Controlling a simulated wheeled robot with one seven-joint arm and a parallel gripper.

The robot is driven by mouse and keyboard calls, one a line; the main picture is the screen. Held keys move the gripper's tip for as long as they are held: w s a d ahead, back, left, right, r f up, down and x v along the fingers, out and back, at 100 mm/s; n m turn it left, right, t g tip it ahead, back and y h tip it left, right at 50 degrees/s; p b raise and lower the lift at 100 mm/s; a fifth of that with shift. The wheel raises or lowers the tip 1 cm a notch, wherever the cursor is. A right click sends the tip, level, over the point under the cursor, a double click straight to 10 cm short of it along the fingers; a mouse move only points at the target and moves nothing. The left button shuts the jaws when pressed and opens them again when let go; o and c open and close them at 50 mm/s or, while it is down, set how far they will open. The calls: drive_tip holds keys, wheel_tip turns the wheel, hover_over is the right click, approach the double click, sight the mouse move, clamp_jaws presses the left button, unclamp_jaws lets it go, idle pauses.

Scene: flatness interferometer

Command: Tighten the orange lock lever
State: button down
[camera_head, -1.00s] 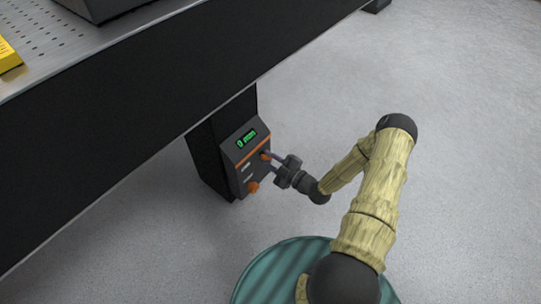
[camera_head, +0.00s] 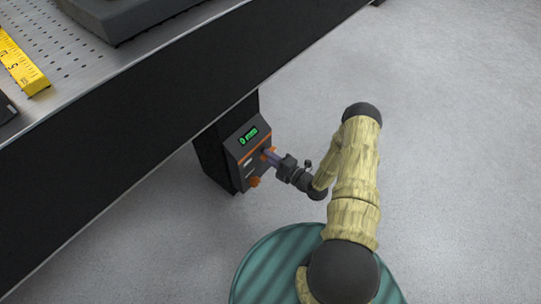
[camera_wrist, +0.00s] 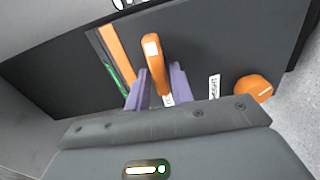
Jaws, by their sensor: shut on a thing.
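The orange lock lever (camera_wrist: 152,60) stands out from a dark control panel in the wrist view, with a pale square mark near its top. My gripper (camera_wrist: 160,82) has one purple finger on each side of it and is shut on it. A small label at the lever's lower end is partly hidden. In the head view my gripper (camera_head: 271,154) reaches the panel (camera_head: 241,164) from the right, and its fingers cover part of the orange lever (camera_head: 265,150).
An orange round knob (camera_wrist: 253,88) sits beside a HEIGHT label; it also shows low on the panel (camera_head: 254,182). A green display (camera_head: 248,136) is above. The black table side (camera_head: 120,130) overhangs the panel's column. Floor at right is clear.

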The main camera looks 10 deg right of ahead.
idle(0.4)
drive_tip(key=c, duration=1.4)
unclamp_jaws()
drive_tip(key=p+v, duration=0.5)
drive_tip(key=v, duration=1.2)
drive_tip(key=shift+s, duration=0.15)
drive_tip(key=shift+d, duration=0.1)
